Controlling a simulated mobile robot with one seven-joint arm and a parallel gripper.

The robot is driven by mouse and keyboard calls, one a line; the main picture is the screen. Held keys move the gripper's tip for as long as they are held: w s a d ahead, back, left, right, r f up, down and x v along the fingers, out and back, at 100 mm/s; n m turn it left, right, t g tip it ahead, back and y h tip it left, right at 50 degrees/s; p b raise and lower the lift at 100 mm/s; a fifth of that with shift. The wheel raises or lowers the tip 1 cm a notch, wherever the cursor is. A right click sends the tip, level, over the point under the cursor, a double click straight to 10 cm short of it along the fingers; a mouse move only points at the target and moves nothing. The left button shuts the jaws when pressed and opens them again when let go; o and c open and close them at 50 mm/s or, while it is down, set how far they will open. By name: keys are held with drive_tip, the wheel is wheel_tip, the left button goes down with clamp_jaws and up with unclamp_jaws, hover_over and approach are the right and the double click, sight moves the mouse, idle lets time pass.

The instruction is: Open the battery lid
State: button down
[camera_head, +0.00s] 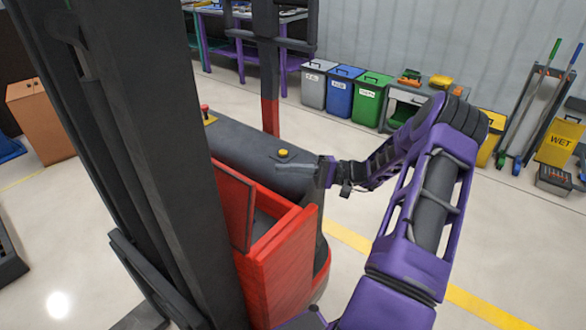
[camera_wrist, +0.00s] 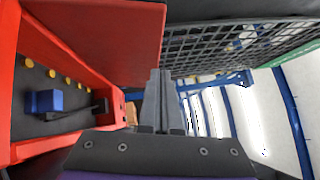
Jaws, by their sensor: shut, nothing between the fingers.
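The battery lid (camera_head: 233,205) is a red panel standing raised along the left side of the red battery box (camera_head: 283,270), so the compartment is open. In the wrist view the lid (camera_wrist: 105,38) stands beside the open box (camera_wrist: 8,75), whose dark inside shows a blue block (camera_wrist: 45,101) and several yellow caps. My gripper (camera_head: 281,168) is over the dark truck body behind the box, to the right of the lid. Its fingers (camera_wrist: 155,73) are shut together and empty. In the wrist view their tips overlap the lid's edge; I cannot tell whether they touch it.
The dark truck mast (camera_head: 150,150) rises at the left. A mesh guard (camera_wrist: 225,48) shows at the upper right of the wrist view. A yellow button (camera_head: 283,153) sits on the truck body near my fingers. Bins (camera_head: 340,95) line the wall; open floor lies to the right.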

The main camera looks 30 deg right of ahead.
sight(238, 173)
drive_tip(key=shift+w+a+r+p, duration=0.15)
drive_tip(key=shift+a+r, duration=0.15)
drive_tip(key=shift+a, duration=1.1)
drive_tip(key=shift+w+a+r+p, duration=0.1)
drive_tip(key=shift+a+r+p, duration=0.15)
drive_tip(key=shift+a, duration=1.15)
drive_tip(key=shift+w+a+r+p, duration=0.1)
drive_tip(key=shift+a+r, duration=0.25)
drive_tip(key=shift+a, duration=1.05)
